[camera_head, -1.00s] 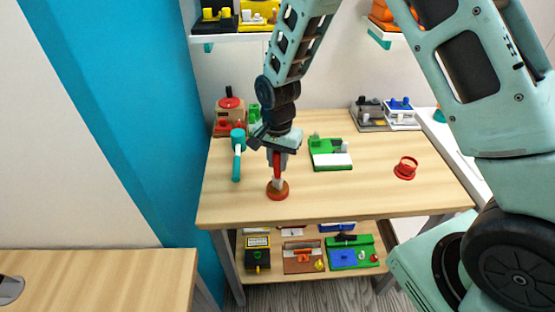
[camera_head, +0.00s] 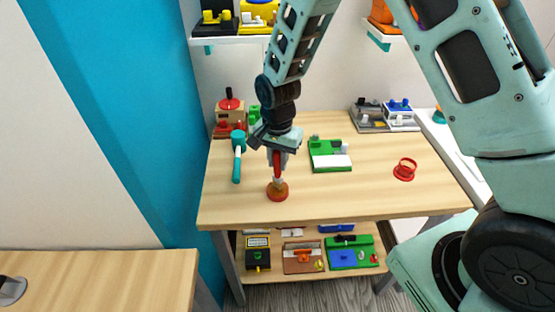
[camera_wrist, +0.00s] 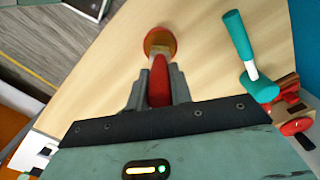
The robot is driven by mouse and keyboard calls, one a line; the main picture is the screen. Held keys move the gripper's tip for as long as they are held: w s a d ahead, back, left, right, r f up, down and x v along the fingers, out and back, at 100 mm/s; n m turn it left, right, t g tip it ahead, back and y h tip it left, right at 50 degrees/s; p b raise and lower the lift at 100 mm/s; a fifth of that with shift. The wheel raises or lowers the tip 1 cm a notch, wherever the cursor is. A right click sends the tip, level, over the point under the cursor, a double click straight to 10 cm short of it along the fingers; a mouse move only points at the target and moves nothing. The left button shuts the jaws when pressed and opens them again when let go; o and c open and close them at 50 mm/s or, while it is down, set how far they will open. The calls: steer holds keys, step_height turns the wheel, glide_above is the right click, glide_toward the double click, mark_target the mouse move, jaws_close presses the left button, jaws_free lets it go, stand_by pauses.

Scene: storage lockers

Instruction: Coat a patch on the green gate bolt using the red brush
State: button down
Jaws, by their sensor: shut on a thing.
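My gripper (camera_head: 277,152) points down over the front left of the table and is shut on the red brush. The brush's red handle (camera_wrist: 159,80) shows between the fingers in the wrist view, with a pale section beyond it. Its lower end meets a round orange-red piece (camera_head: 277,191) on the tabletop, also in the wrist view (camera_wrist: 160,40). I cannot tell whether that is the brush head or a pot around it. A green fixture with a white plate (camera_head: 330,155), apparently the green gate bolt, lies behind and right of my gripper.
A teal-handled tool (camera_head: 238,157) lies left of my gripper. A red ring-shaped holder (camera_head: 404,169) stands at the right. Grey (camera_head: 369,116) and white-blue (camera_head: 401,114) fixtures sit at the back right. More fixtures fill the lower shelf (camera_head: 295,276). The tabletop's front middle is clear.

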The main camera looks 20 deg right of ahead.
steer(key=shift+r+p, duration=2.05)
steer(key=shift+r, duration=1)
